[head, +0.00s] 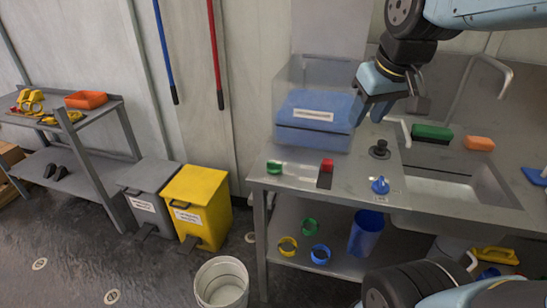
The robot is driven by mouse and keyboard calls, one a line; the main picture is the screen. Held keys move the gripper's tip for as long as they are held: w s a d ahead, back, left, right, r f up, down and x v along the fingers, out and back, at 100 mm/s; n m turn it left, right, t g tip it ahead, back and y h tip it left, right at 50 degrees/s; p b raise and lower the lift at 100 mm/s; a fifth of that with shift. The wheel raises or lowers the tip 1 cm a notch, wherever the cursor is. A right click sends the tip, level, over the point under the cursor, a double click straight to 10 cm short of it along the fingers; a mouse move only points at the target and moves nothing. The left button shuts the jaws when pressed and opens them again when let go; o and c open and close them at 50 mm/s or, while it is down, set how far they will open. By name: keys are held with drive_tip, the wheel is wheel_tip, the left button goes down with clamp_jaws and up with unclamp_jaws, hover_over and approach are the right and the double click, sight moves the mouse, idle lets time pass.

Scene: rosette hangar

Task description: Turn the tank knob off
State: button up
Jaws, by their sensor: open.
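A blue knob (380,186) sits on the front part of the grey metal counter (345,183), left of the sink. A black knob-like fitting (380,149) stands on a round base behind it. A clear tank (315,95) with a blue, labelled lower part stands at the back left of the counter. I cannot tell for sure which knob is the tank knob, or its setting. My gripper (369,118) is open and empty, pointing down in front of the tank's right side. It is above and apart from both knobs.
A red-topped dark block (326,172) and a green ring (275,167) lie at the counter's left. A green sponge (432,132) and an orange one (479,143) lie behind the sink (447,190). A tap (400,128) stands by the black fitting. Yellow (209,185) and grey bins stand left.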

drive_tip(key=w+a+f+n+g, duration=0.25)
drive_tip(key=w+a+n, duration=0.35)
drive_tip(key=w, duration=0.6)
drive_tip(key=n+g, duration=0.2)
drive_tip(key=n, duration=0.3)
approach(274, 162)
wheel_tip(274, 162, down, 9)
drive_tip(key=shift+r, duration=0.1)
drive_tip(key=shift+c, duration=0.3)
drive_tip(key=shift+w, duration=0.1)
clamp_jaws()
drive_tip(key=shift+a, duration=0.15)
